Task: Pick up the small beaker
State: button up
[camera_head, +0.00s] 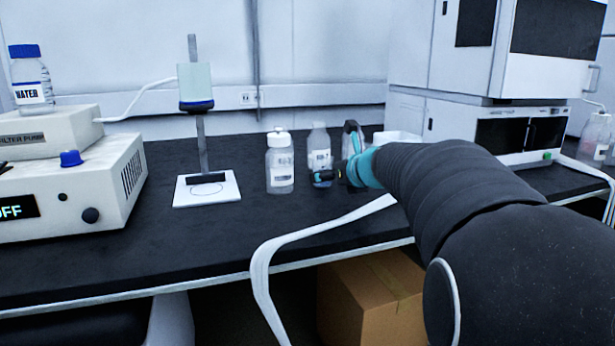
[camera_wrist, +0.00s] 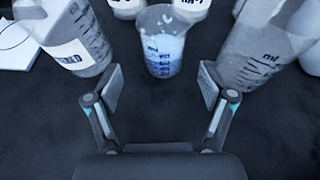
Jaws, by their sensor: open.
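The small beaker (camera_wrist: 162,42) stands upright on the dark bench in the wrist view. It is clear, with blue graduation marks, and lies ahead of my gripper, between the lines of the two fingers. My gripper (camera_wrist: 160,85) is open and empty, its fingertips short of the beaker and apart from it.
In the wrist view a larger graduated vessel (camera_wrist: 75,40) stands close at left and another (camera_wrist: 265,50) at right. In the head view a white bottle (camera_head: 280,165) and a second bottle (camera_head: 319,150) stand left of my gripper. A stirrer stand (camera_head: 207,190) is further left.

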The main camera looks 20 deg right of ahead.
jog(key=shift+b+x, duration=0.35)
jog(key=shift+x, duration=2.6)
jog(key=shift+d, duration=0.15)
jog(key=c, duration=1.3)
